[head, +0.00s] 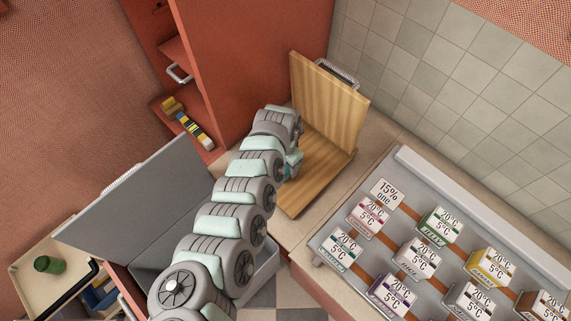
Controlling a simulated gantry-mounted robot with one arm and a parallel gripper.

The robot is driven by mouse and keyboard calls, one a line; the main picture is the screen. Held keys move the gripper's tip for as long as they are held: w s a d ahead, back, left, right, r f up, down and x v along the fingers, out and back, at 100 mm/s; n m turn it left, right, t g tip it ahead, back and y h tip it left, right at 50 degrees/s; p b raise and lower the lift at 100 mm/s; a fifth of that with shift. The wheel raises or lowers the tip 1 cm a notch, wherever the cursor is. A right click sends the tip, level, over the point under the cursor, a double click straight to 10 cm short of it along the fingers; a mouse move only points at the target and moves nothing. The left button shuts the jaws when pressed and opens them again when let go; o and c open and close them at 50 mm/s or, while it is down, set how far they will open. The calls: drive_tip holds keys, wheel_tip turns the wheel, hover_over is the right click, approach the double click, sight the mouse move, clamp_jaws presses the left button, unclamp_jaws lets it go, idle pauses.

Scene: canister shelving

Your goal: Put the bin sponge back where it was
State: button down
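My arm reaches up from the bottom middle, and its far end bends down at the open wooden box (309,187). My gripper is not visible; the arm links hide it, so I cannot tell what it holds. No sponge shows clearly.
A yellow, white and dark item (194,130) lies on the red shelf. The wooden box's lid (327,95) stands upright near the tiled wall. A grey tray (333,258) with several labelled canisters fills the right. A pale drawer (25,270) holds a green can (49,264).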

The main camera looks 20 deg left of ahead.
drive_tip(key=shift+f, duration=0.15)
drive_tip(key=shift+c, duration=2.2)
unclamp_jaws()
wheel_tip(320, 180, up, 11)
drive_tip(key=shift+a+r+b, duration=0.15)
drive_tip(key=shift+b, duration=0.2)
drive_tip(key=shift+r, duration=0.5)
